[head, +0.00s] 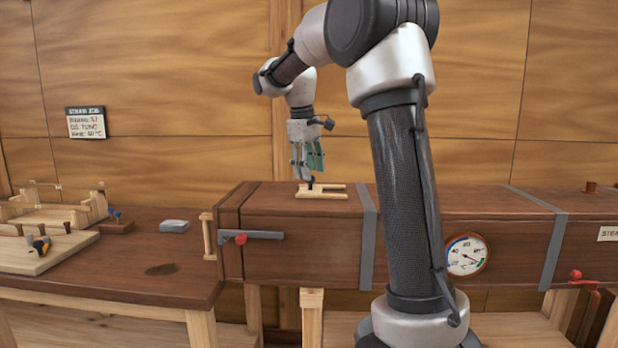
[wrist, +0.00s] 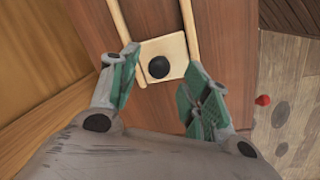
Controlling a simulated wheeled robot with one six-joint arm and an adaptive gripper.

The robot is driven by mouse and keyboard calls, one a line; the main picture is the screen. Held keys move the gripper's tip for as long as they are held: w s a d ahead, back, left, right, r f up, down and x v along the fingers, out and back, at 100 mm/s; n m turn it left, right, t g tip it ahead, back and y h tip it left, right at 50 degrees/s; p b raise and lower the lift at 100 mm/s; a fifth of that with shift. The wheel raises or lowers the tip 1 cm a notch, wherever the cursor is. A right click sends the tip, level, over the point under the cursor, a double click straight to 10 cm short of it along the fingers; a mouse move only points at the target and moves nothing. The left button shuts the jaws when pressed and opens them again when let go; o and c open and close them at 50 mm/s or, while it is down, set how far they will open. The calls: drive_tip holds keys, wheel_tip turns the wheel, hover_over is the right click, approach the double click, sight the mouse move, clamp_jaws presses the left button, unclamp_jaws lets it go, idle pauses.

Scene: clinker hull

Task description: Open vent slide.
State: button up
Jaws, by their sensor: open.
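The vent slide (wrist: 175,46) is a pale wooden plate with a round black knob (wrist: 158,67), set between two pale rails on top of the long brown wooden box. In the head view the slide (head: 304,194) and its rails lie on the box top near its left end, with the dark knob (head: 310,183) standing up. My gripper (head: 307,173) points down just above the knob. In the wrist view its green-padded fingers (wrist: 163,70) are open, one on each side of the knob, with gaps between. I cannot tell the exact height of the fingertips against the knob.
The brown box (head: 300,248) has grey straps, a dial gauge (head: 467,256) and a red-knobbed latch (head: 241,238) on its front. A workbench (head: 130,265) at left holds wooden jigs and a grey block (head: 174,226). A wood-panelled wall stands behind.

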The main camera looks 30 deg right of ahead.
drive_tip(key=shift+d+f, duration=0.15)
drive_tip(key=shift+f, duration=0.6)
drive_tip(key=shift+d+f, duration=0.15)
drive_tip(key=shift+f, duration=0.6)
clamp_jaws()
drive_tip(key=s+d, duration=0.2)
drive_tip(key=d, duration=0.1)
drive_tip(key=s+d, duration=0.1)
drive_tip(key=d, duration=0.1)
drive_tip(key=shift+s, duration=0.1)
unclamp_jaws()
drive_tip(key=shift+r, duration=0.1)
